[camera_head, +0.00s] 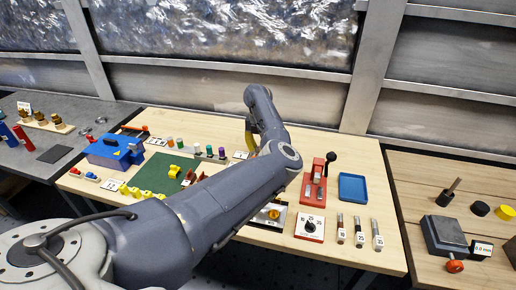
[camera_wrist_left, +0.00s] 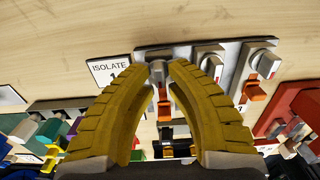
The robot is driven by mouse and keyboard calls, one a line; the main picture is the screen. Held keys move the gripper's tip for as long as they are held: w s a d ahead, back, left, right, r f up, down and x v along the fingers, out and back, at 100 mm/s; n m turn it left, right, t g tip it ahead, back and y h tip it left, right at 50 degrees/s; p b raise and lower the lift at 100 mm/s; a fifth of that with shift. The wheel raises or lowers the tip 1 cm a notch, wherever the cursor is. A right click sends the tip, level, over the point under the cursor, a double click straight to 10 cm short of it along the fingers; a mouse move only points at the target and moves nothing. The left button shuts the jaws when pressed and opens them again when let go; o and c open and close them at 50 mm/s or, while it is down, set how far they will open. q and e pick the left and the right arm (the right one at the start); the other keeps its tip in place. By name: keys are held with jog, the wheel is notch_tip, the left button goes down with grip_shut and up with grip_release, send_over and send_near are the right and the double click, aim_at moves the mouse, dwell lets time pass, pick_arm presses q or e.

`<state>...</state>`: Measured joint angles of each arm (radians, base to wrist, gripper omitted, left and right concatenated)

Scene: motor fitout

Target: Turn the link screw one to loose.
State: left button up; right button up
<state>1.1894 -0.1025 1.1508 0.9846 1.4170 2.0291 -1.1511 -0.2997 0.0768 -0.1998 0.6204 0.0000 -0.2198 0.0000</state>
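In the left wrist view, a pale metal plate carries a row of three grey screws with orange tabs, beside a white card reading "ISOLATE 1" (camera_wrist_left: 112,70). The screw nearest the card, link screw one (camera_wrist_left: 158,72), is between the yellow fingertips of my left gripper (camera_wrist_left: 162,66). The tips are close together on either side of it and appear shut on it. The second screw (camera_wrist_left: 212,65) and third screw (camera_wrist_left: 264,64) stand free to the right. In the head view, my left gripper (camera_head: 250,132) is mostly behind my arm. My right gripper is not in view.
In the head view, a blue box (camera_head: 114,152), green mat (camera_head: 160,172), red lever fixture (camera_head: 314,182), blue tray (camera_head: 353,187) and dial plate (camera_head: 309,226) share the light wooden table. A side table at right holds a black block (camera_head: 444,235). Wood beyond the screw plate is clear.

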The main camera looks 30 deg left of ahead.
pick_arm(q)
grip_shut()
jog(key=shift+n, duration=0.3)
jog(key=n, duration=0.3)
jog(key=shift+d+n, duration=0.1)
jog(key=shift+n, duration=0.2)
jog(key=n, duration=0.4)
jog(key=shift+w+n, duration=0.15)
jog(key=shift+n, duration=0.15)
jog(key=n, duration=0.4)
jog(key=shift+w+d, duration=0.1)
jog(key=shift+w+n, duration=0.1)
jog(key=shift+n, duration=2.4)
